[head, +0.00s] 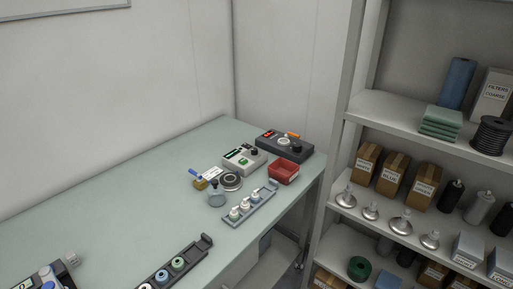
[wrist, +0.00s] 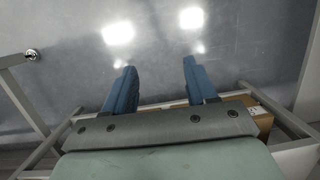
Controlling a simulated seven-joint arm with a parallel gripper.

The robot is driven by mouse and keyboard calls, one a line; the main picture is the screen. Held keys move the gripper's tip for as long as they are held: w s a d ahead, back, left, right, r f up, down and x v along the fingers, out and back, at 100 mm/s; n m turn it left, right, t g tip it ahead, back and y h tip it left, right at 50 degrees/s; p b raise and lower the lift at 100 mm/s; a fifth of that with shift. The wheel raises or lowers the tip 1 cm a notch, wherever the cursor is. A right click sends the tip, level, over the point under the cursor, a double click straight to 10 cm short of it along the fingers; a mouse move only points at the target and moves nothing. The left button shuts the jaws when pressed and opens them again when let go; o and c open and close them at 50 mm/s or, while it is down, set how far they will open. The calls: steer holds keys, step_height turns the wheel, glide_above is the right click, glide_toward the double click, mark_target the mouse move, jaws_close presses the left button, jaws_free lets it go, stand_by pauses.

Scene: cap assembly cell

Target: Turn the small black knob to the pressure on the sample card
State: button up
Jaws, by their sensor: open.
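A pale box (head: 244,160) with a dark display and a green button stands toward the table's far end. A small black knob (head: 254,152) sits at its back right. A dark box (head: 283,146) behind it has a red display, a white dial and another black knob (head: 296,149). I cannot read either knob's setting. A white card (head: 211,173), probably the sample card, is left of the pale box; its writing is too small to read. My gripper (wrist: 159,65) shows in the wrist view, blue fingers apart, nothing between them. It is not seen near the boxes.
A red bin (head: 284,172), a round dark dish (head: 231,181), a clear flask (head: 216,197) and a rack of small bottles (head: 249,208) crowd around the boxes. A dark rack (head: 172,269) lies nearer. The table's left middle is clear. Loaded shelves (head: 385,112) stand right.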

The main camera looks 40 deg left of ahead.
steer(key=w+a+r+t+y, duration=0.2)
steer(key=w+a+r, duration=0.7)
steer(key=a+r, duration=0.3)
steer(key=w+a+r+t+y, duration=0.1)
steer(key=w+a+r+t, duration=0.1)
steer(key=w+a+r, duration=0.8)
steer(key=a+r+n+y, duration=0.1)
steer(key=a+r, duration=0.7)
steer(key=a+r+n+y, duration=0.1)
steer(key=a+r+n, duration=0.1)
steer(key=a+r, duration=0.6)
steer(key=a+r+n+t, duration=0.1)
steer(key=a+r+n, duration=0.1)
steer(key=a+r, duration=0.6)
steer(key=shift+w+a+r+y, duration=0.1)
steer(key=shift+w+a+y, duration=0.25)
steer(key=shift+a, duration=0.35)
steer(key=w+a+r+n+g, duration=0.25)
steer(key=a+r+n, duration=0.25)
steer(key=a+n, duration=0.3)
steer(key=n+h, duration=0.2)
steer(key=n, duration=0.5)
glide_toward(255, 149)
steer(key=shift+g+y, duration=0.25)
steer(key=x, duration=0.8)
steer(key=shift+w+f, duration=0.2)
steer(key=shift+f, duration=0.15)
steer(key=c, duration=1.1)
